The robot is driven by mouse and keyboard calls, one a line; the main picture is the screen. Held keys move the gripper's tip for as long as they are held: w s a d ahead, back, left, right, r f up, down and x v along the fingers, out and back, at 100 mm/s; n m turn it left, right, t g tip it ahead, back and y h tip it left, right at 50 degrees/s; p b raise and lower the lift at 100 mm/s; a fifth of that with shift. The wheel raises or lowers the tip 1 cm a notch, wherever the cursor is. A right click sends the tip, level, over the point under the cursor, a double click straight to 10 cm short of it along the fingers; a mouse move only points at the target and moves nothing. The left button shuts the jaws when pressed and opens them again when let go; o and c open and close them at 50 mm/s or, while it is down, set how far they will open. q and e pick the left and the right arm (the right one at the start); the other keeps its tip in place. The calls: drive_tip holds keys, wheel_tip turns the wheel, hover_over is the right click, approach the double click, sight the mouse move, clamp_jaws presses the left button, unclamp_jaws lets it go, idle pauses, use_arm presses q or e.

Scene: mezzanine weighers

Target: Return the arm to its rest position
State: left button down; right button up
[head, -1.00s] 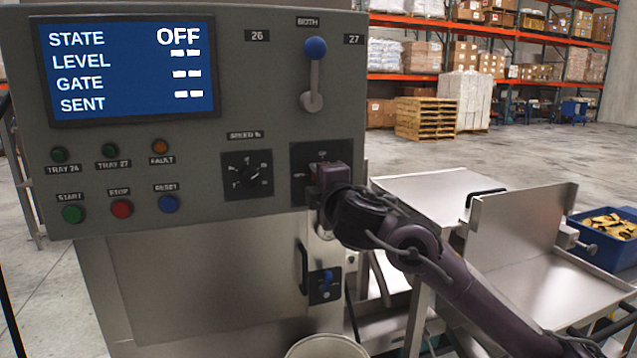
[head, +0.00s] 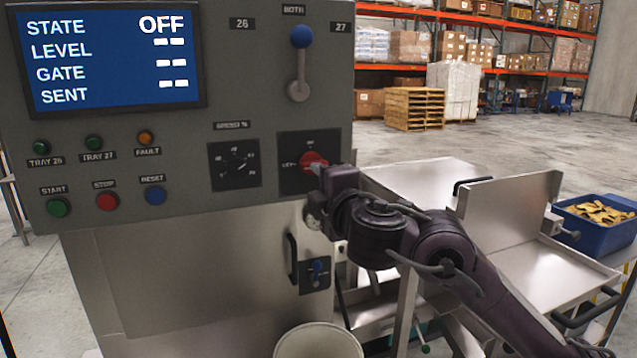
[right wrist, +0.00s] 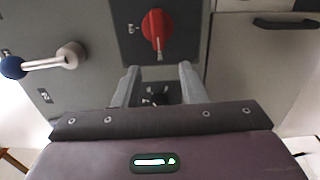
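My right arm reaches in from the lower right in the head view. Its gripper (head: 318,186) is just in front of the red rotary switch (head: 313,163) on the grey control panel (head: 225,60). In the right wrist view the two fingers (right wrist: 158,85) are spread apart with nothing between them. The red switch (right wrist: 157,27) shows just beyond the fingertips there, apart from them. The panel's screen (head: 108,60) reads STATE OFF, with dashes for the other lines. My left gripper is not in view.
A blue-knobbed lever (head: 300,65) and a speed dial (head: 235,165) are on the panel. Steel trays (head: 545,265) and a blue bin (head: 598,228) stand at the right. A pale round container (head: 318,345) is below. Open floor lies behind.

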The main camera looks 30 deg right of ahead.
idle(0.3)
drive_tip(key=s+a+f+m+g+y, duration=0.1)
drive_tip(key=s+a+f+m+g, duration=0.15)
drive_tip(key=f, duration=0.85)
drive_tip(key=s+a+f+m+g+y, duration=0.1)
drive_tip(key=a+f+m+g, duration=0.2)
drive_tip(key=f, duration=0.8)
drive_tip(key=s+a+f+m+g+y, duration=0.1)
drive_tip(key=s+a+f+m+g, duration=0.35)
drive_tip(key=s+f, duration=0.55)
drive_tip(key=s+a+f+m+g+y, duration=0.2)
drive_tip(key=s+a+f+m+g, duration=0.25)
drive_tip(key=s+f, duration=0.5)
wheel_tip(320, 180, down, 21)
drive_tip(key=w+n, duration=0.1)
drive_tip(key=s+f+g, duration=0.1)
drive_tip(key=s+f, duration=0.2)
drive_tip(key=f, duration=0.4)
drive_tip(key=s+f, duration=0.3)
drive_tip(key=f, duration=0.4)
drive_tip(key=s+d+f, duration=0.1)
drive_tip(key=s+f, duration=0.5)
drive_tip(key=s, duration=0.2)
drive_tip(key=s+d+f, duration=0.2)
drive_tip(key=s+f, duration=0.4)
drive_tip(key=s, duration=0.2)
drive_tip(key=shift+d+f+g+h, duration=0.2)
drive_tip(key=shift+d+g+h, duration=0.1)
drive_tip(key=shift+g, duration=0.15)
